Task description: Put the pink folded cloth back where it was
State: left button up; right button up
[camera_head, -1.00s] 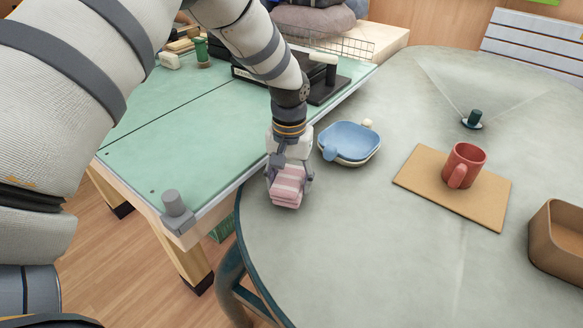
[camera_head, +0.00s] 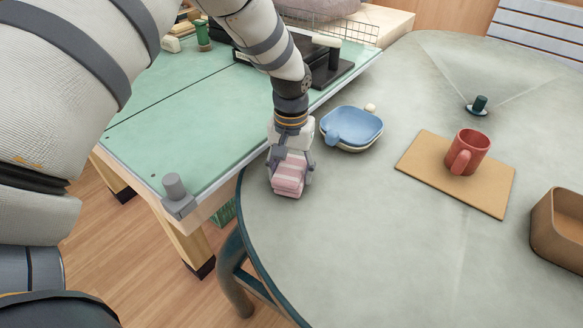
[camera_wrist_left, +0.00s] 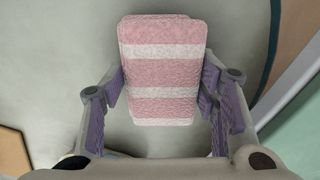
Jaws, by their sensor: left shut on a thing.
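The pink folded cloth (camera_head: 289,176), striped with white, is between the fingers of my left gripper (camera_head: 290,178) near the left edge of the round grey table (camera_head: 360,240). In the left wrist view the cloth (camera_wrist_left: 163,70) sits between both purple-padded fingers, and the left gripper (camera_wrist_left: 163,95) is shut on it. I cannot tell whether the cloth touches the table top. My right gripper is not in view.
A blue dish (camera_head: 351,128) is just right of my left gripper. A red mug (camera_head: 468,152) stands on a tan board (camera_head: 420,163). A brown box (camera_head: 560,230) is at the right edge. The table's front middle is clear. A green-topped table (camera_head: 180,110) adjoins at left.

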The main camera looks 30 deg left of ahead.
aim_at(291, 168)
pick_arm(q)
jog(key=shift+f, duration=0.25)
jog(key=o, duration=1.2)
notch_tip(291, 168, up, 12)
